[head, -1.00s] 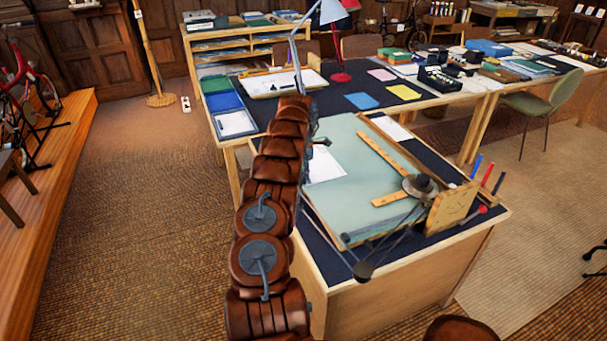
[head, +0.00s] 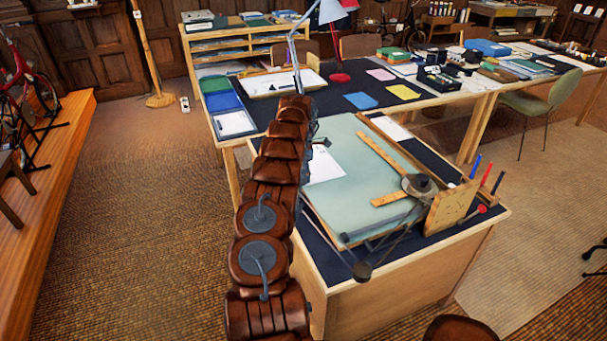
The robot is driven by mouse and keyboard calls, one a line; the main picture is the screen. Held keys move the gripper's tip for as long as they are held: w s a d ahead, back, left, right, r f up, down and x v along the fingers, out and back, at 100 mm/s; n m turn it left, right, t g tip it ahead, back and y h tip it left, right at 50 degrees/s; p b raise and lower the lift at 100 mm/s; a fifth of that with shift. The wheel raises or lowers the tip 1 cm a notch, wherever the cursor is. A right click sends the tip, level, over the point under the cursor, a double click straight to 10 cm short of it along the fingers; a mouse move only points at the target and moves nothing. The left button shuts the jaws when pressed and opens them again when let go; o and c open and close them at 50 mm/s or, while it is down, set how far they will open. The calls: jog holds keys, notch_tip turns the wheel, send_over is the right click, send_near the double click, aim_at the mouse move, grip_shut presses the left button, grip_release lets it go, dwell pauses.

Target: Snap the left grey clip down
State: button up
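The drafting board (head: 362,192) lies tilted on the near desk, with a white sheet (head: 326,168) at its left side, partly hidden by my arm. A small dark grey piece (head: 322,142) shows at the top of this sheet, just right of my arm. It may be a grey clip or part of my gripper; it is too small to tell, and whether it is up or down does not show. My gripper (head: 312,125) is at the far end of my brown arm, mostly hidden behind the arm links, near the board's upper left corner. Its fingers cannot be made out.
A wooden T-square (head: 385,160) and a dark, round-headed jointed arm (head: 419,186) lie over the board. Pens (head: 486,173) stand at the desk's right edge. A desk lamp (head: 340,78) and a clipboard (head: 276,83) are on the desk behind.

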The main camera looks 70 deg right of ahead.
notch_tip(320, 180, up, 7)
jog(key=shift+r, duration=0.1)
jog(key=shift+w+r, duration=0.1)
dwell(0.6)
dwell(0.4)
